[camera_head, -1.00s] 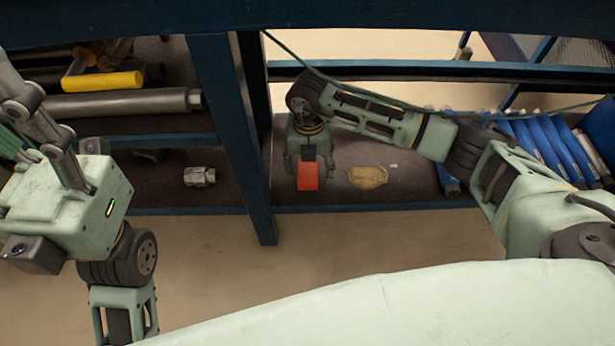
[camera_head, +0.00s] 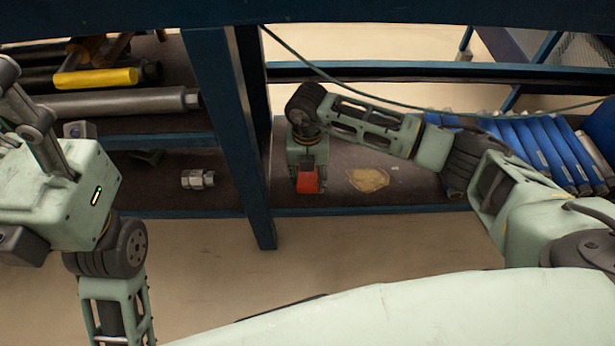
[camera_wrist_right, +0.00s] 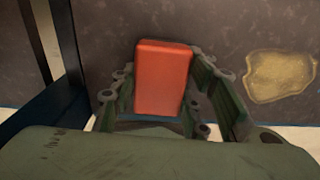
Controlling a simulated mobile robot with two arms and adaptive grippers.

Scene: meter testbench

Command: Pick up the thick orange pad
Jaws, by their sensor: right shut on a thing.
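The thick orange pad (camera_head: 307,182) is a red-orange block on the dark lower shelf (camera_head: 335,190), to the right of the blue post. My right gripper (camera_head: 307,178) comes down over it and is shut on it. In the right wrist view the pad (camera_wrist_right: 162,78) stands between the two green fingers of the right gripper (camera_wrist_right: 168,98), its broad face toward the camera. Whether its underside touches the shelf cannot be told. My left arm shows at the left, but its gripper is not visible.
A flat yellowish patch (camera_head: 369,179) lies on the shelf to the right of the pad. A blue post (camera_head: 232,130) stands close on the left, with a metal fitting (camera_head: 198,179) beyond it. Several blue cylinders (camera_head: 540,150) lie at the right. A green cable (camera_head: 330,78) hangs across above.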

